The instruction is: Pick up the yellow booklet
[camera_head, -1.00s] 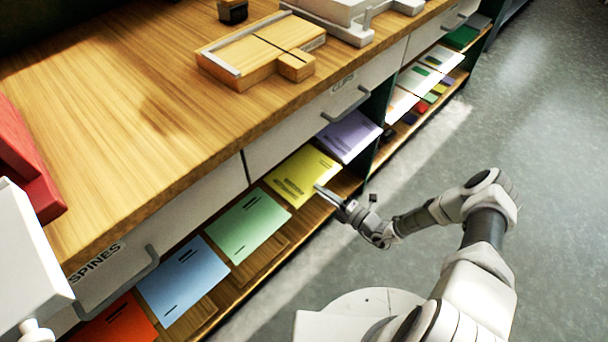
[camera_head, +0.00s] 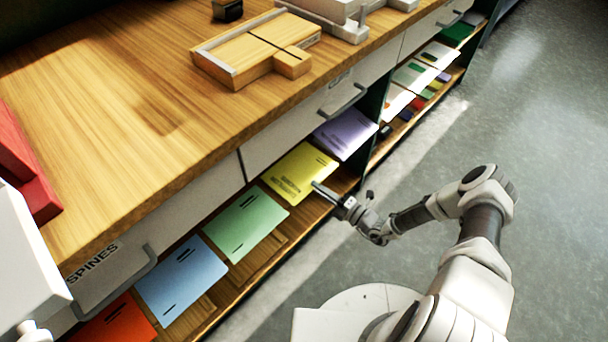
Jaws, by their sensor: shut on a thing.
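The yellow booklet (camera_head: 298,170) lies on the open shelf under the counter, between a green booklet (camera_head: 246,223) on its left and a purple one (camera_head: 346,132) on its right. My gripper (camera_head: 318,187) reaches in from the aisle and is shut on the near right edge of the yellow booklet. The fingertips are small in this view. I cannot tell whether the booklet is lifted off the shelf.
A blue booklet (camera_head: 183,280) and an orange-red one (camera_head: 112,325) lie further left on the shelf. Drawer handles (camera_head: 343,100) stick out above the shelf. A dark upright (camera_head: 376,108) stands right of the purple booklet. The grey floor (camera_head: 540,130) in the aisle is clear.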

